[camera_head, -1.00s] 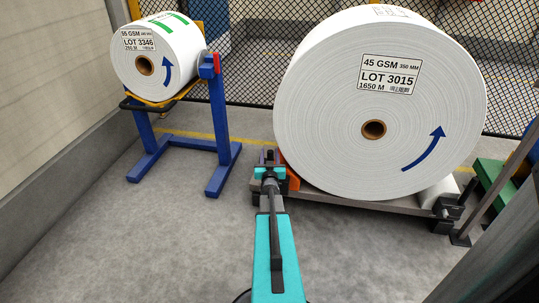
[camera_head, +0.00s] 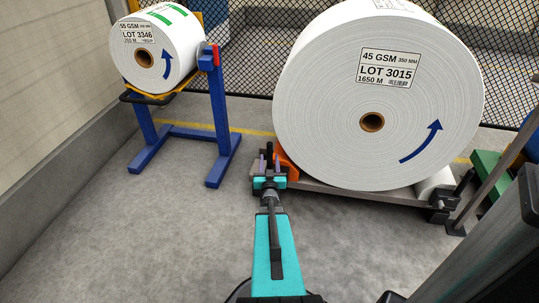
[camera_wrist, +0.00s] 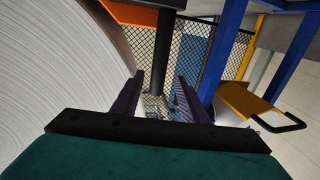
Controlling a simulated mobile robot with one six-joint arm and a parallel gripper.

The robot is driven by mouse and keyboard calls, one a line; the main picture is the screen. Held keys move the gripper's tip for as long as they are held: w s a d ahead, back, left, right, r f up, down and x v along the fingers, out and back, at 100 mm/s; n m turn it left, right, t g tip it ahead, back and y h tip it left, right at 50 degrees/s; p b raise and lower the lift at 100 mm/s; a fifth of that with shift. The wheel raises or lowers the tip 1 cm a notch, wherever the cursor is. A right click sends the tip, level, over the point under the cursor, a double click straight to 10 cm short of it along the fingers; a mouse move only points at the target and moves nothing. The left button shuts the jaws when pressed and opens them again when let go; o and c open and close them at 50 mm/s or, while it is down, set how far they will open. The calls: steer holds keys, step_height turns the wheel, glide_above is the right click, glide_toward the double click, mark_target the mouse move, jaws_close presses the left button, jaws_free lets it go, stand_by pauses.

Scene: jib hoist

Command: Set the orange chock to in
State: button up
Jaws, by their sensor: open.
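The orange chock (camera_head: 286,161) sits against the lower left side of the big white roll (camera_head: 330,100) marked LOT 3015. Part of it shows as an orange strip at the top of the wrist view (camera_wrist: 136,14). A black upright post (camera_head: 269,149) stands just left of the chock; it also shows in the wrist view (camera_wrist: 163,48). My gripper (camera_head: 269,162) is open beside the chock, its two purple fingers on either side of the post in the picture. In the wrist view the fingers (camera_wrist: 160,80) are apart with the post between or just beyond them. Contact cannot be told.
The big roll rests on a low metal frame (camera_head: 350,192). A blue stand (camera_head: 218,125) with a smaller roll (camera_head: 155,50) is at the left. A mesh fence (camera_head: 255,60) runs behind. The floor (camera_head: 160,240) at front left is clear.

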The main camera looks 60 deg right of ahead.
steer(key=shift+v, duration=1.75)
